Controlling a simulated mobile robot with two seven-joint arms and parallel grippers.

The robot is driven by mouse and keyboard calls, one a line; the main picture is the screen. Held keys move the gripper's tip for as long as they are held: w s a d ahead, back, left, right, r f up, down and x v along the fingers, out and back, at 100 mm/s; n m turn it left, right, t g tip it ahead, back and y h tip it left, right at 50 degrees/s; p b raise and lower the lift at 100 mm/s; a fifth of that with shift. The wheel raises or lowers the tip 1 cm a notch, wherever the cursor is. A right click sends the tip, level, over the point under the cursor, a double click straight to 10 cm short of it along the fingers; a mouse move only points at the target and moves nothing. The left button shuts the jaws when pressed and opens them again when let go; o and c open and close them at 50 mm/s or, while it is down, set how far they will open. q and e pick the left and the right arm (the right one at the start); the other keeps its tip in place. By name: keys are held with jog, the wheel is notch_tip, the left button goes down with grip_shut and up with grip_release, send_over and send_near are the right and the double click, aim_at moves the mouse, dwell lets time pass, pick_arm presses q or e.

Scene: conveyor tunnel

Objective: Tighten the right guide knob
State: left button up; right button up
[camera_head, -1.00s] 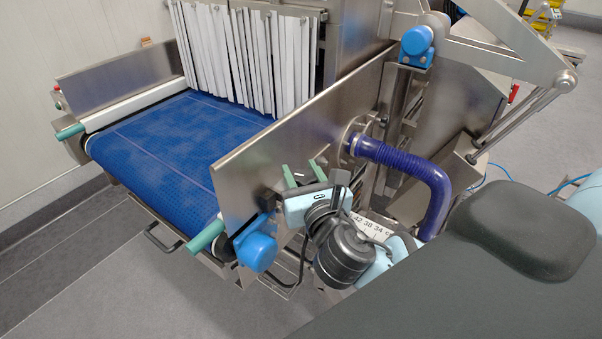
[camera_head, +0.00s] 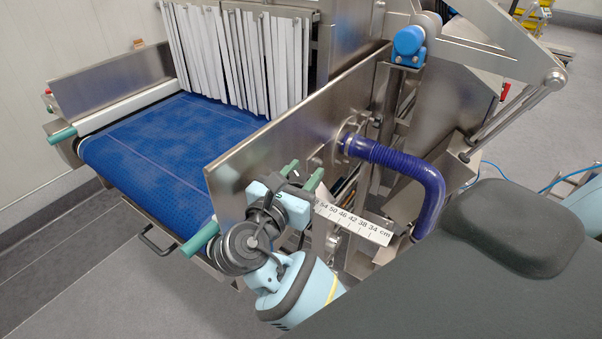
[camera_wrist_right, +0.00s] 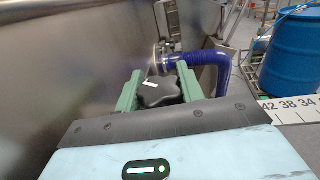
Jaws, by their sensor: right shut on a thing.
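The right guide knob (camera_wrist_right: 160,94) is a dark, lobed knob with a small white mark, close to the steel side guide plate (camera_head: 240,180). In the right wrist view it sits between the two green fingers of my right gripper (camera_wrist_right: 158,88), which are shut on it. In the head view my right gripper (camera_head: 303,174) is at the outer face of the plate, and its fingers and body largely hide the knob. My left gripper is not in view.
A white centimetre scale (camera_head: 352,226) lies just right of the gripper. A purple hose (camera_head: 425,178) curves out from the plate. The blue belt (camera_head: 170,150) is empty, with white strip curtains (camera_head: 235,60) behind. A blue drum (camera_wrist_right: 292,55) stands farther off.

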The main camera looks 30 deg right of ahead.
jog(key=shift+f+m+g+h, duration=0.1)
jog(key=shift+m+g+h, duration=0.3)
jog(key=shift+m+g, duration=0.3)
jog(key=o, duration=1)
